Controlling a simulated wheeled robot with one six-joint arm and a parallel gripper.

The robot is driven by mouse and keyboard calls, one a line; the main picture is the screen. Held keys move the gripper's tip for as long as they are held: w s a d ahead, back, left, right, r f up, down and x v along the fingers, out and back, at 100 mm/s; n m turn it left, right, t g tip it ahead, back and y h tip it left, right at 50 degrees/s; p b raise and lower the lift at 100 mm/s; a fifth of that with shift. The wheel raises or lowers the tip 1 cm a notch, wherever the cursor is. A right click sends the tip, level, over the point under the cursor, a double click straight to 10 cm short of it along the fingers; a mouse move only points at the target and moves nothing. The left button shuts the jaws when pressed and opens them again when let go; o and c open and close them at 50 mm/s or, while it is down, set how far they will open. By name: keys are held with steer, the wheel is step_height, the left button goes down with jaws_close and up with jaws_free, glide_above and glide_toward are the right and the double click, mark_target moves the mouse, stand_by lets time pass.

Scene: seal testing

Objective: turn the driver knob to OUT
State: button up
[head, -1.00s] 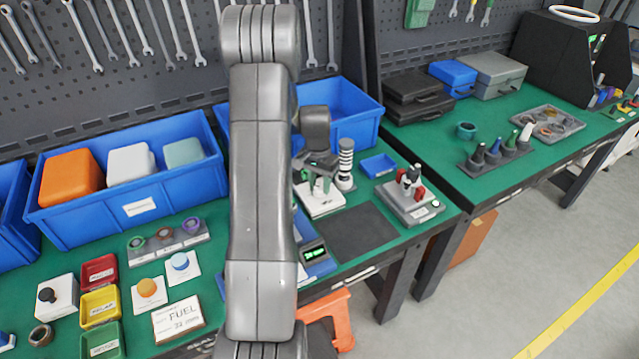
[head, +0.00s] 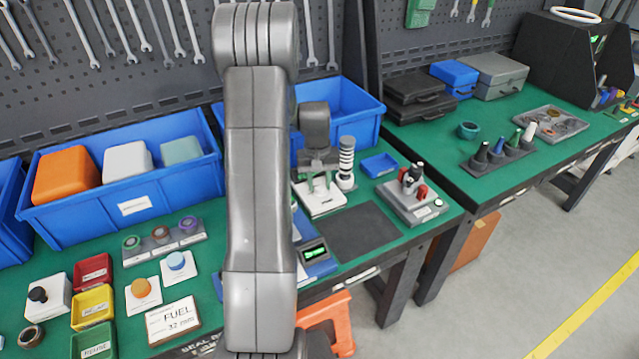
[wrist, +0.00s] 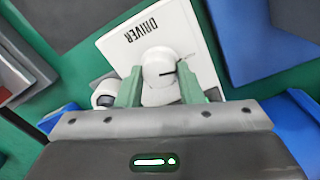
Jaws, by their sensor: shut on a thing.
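The driver knob (wrist: 158,66) is a round white knob with a dark pointer line. It sits on a white plate marked DRIVER (wrist: 190,40), which also shows in the head view (head: 322,207). In the wrist view the line points right, towards one of my fingers. My gripper (wrist: 161,84) has its two green fingers on either side of the knob, shut on it. In the head view my gripper (head: 321,184) points down over the plate. An OUT mark cannot be made out; my fingers and palm cover part of the plate.
A black-and-white ringed post (head: 346,160) stands close to the right of the plate. A blue tray (head: 379,165) and a grey fixture with red parts (head: 412,205) are further right. A dark mat (head: 363,230) lies clear in front.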

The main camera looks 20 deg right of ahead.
mark_target(317, 185)
steer(key=shift+n, duration=0.3)
steer(key=o, duration=1)
steer(key=shift+c, duration=0.2)
step_height(317, 185, up, 14)
steer(key=shift+a+b, duration=0.3)
steer(key=shift+b, duration=0.1)
steer(key=shift+w, duration=0.1)
